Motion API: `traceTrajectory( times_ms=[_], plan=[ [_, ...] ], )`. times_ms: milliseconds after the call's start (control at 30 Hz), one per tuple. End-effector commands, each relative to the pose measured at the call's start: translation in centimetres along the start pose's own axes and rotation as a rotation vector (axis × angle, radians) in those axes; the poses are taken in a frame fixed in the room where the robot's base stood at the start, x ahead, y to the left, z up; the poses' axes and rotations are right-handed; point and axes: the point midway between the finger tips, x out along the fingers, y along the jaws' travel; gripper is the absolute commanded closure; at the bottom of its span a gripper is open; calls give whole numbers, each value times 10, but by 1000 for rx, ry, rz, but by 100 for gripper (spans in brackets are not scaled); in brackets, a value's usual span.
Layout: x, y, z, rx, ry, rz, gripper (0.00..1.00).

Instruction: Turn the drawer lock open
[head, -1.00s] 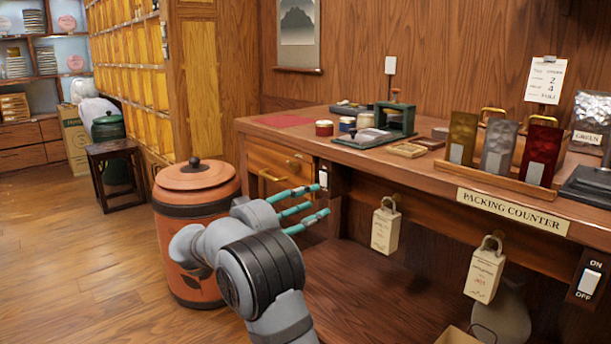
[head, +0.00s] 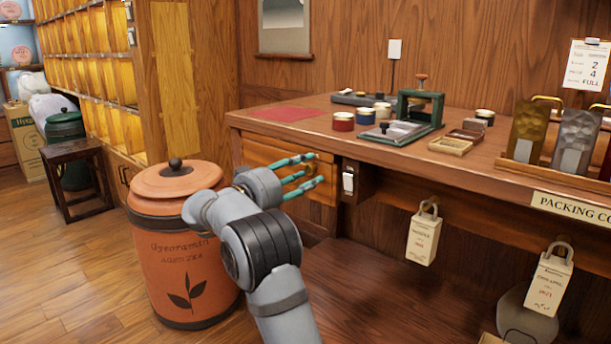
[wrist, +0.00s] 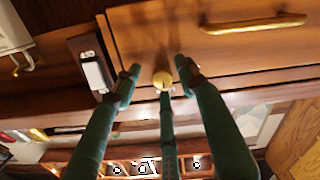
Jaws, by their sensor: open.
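The drawer (head: 262,158) is a wooden front under the left end of the counter, and it looks shut. It also shows in the wrist view (wrist: 220,58) with its brass handle (wrist: 255,23). The small round brass lock (wrist: 163,80) sits on the drawer front; in the head view the fingers largely cover it. My gripper (head: 305,173) has slim teal fingers and is open at the drawer. In the wrist view the fingertips (wrist: 158,72) are spread around the lock, one on each side and one below it. I cannot tell whether they touch it.
A white switch (head: 348,182) is close to the right of the drawer. An orange lidded jar (head: 185,250) stands left of my arm. The counter (head: 300,125) holds a green press (head: 420,108) and several small tins.

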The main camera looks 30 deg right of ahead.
Motion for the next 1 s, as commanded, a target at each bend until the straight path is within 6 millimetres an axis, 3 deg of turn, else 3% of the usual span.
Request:
traceTrajectory(
  times_ms=[333, 1000],
  plan=[
    [4, 0, 0, 0, 0, -1, 58],
    [4, 0, 1, -1, -1, -1, 98]
  ],
)
